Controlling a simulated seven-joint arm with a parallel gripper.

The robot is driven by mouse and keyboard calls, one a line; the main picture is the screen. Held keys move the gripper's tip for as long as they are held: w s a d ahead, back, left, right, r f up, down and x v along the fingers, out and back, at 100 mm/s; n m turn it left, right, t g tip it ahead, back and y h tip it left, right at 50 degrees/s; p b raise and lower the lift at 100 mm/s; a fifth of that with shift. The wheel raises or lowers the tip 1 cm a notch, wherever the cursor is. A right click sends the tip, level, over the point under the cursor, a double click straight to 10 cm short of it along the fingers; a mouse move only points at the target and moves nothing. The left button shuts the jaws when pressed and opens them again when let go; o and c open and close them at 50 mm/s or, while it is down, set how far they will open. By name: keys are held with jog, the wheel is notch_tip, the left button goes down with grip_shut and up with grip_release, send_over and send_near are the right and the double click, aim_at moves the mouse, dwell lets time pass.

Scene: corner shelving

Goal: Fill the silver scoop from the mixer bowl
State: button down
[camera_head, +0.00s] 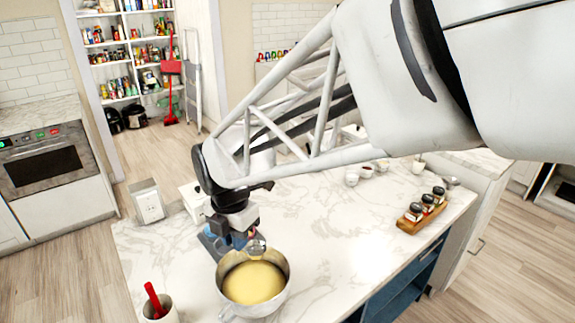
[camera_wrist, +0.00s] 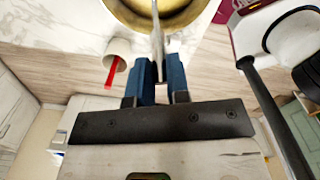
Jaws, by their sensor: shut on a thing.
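The silver mixer bowl (camera_head: 223,290) stands near the front of the marble counter with pale yellow batter (camera_head: 253,284) in it. My gripper (camera_head: 243,239) is at the bowl's far side, shut on the silver scoop (camera_head: 258,248). The scoop's round end is over the bowl near its far rim; I cannot tell whether it holds or touches batter. In the wrist view, the scoop's thin handle (camera_wrist: 158,55) stands between my blue fingers (camera_wrist: 161,85), and the bowl (camera_wrist: 136,25) is at the top edge. The scoop's head is not clear there.
A white cup (camera_head: 165,313) with a red-handled tool (camera_head: 153,298) stands left of the bowl. A pale box (camera_head: 148,203) stands at the counter's left edge. A wooden tray (camera_head: 408,226) of jars is at right. The counter right of the bowl is clear.

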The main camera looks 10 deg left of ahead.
notch_tip(320, 180, down, 13)
dwell(2.6)
jog(key=shift+f, duration=0.1)
